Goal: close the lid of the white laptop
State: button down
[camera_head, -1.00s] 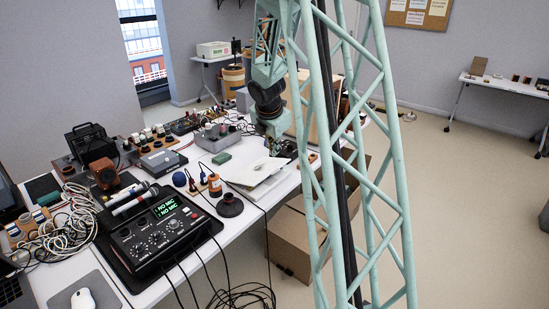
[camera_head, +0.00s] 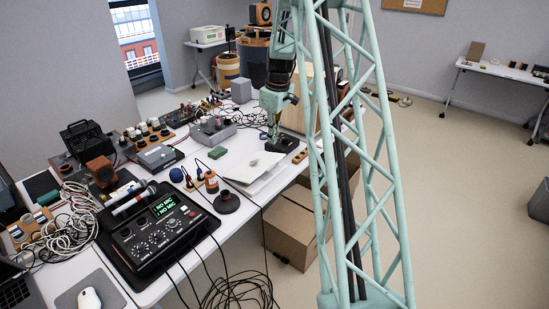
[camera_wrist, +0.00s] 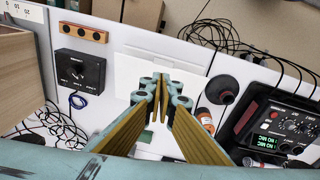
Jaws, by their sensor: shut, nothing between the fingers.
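The white laptop (camera_head: 256,172) lies near the right edge of the white table in the head view, with a small grey mark on its pale upper surface. It looks low and flat; I cannot tell whether its lid is fully down. In the wrist view the laptop (camera_wrist: 190,58) is white on white behind my fingers, which hide part of it. My gripper (camera_head: 273,138) points down just beyond the laptop's far right side in the head view. In the wrist view my gripper (camera_wrist: 160,112) has its fingers together with nothing between them. Contact with the laptop cannot be seen.
A black box (camera_wrist: 80,72) and an orange block (camera_wrist: 83,32) lie beside the laptop in the wrist view. An orange jar (camera_head: 211,182), a dark round base (camera_head: 227,202) and a mixer (camera_head: 158,229) stand nearer. Cables hang over the table's front edge.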

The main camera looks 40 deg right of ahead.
jog(key=shift+w+a+r+m+y, duration=0.1)
jog(key=shift+w+r+m+y, duration=0.2)
jog(key=shift+w+m, duration=0.35)
jog(key=shift+s+f, duration=0.1)
jog(key=shift+s, duration=0.05)
jog(key=b, duration=0.1)
send_over(270, 167)
jog(key=f, duration=1.1)
jog(key=shift+a+f, duration=0.2)
jog(key=shift+a, duration=0.05)
jog(key=shift+s+d+f, duration=0.1)
jog(key=shift+s+f, duration=0.1)
jog(key=shift+f, duration=0.4)
jog(key=shift+s+f, duration=0.15)
jog(key=shift+f, duration=0.4)
jog(key=shift+s+d+f+b, duration=0.1)
jog(key=shift+s+f+b, duration=0.2)
jog(key=shift+f+b, duration=0.5)
jog(key=shift+s+f+b, duration=0.3)
jog(key=shift+f+b, duration=0.45)
jog(key=shift+f, duration=0.05)
jog(key=shift+s+d+f+b, duration=0.1)
jog(key=shift+s+f+b, duration=0.15)
jog(key=shift+f+b, duration=0.55)
jog(key=shift+s+f+b, duration=0.2)
jog(key=shift+f+b, duration=0.25)
jog(key=shift+f, duration=0.55)
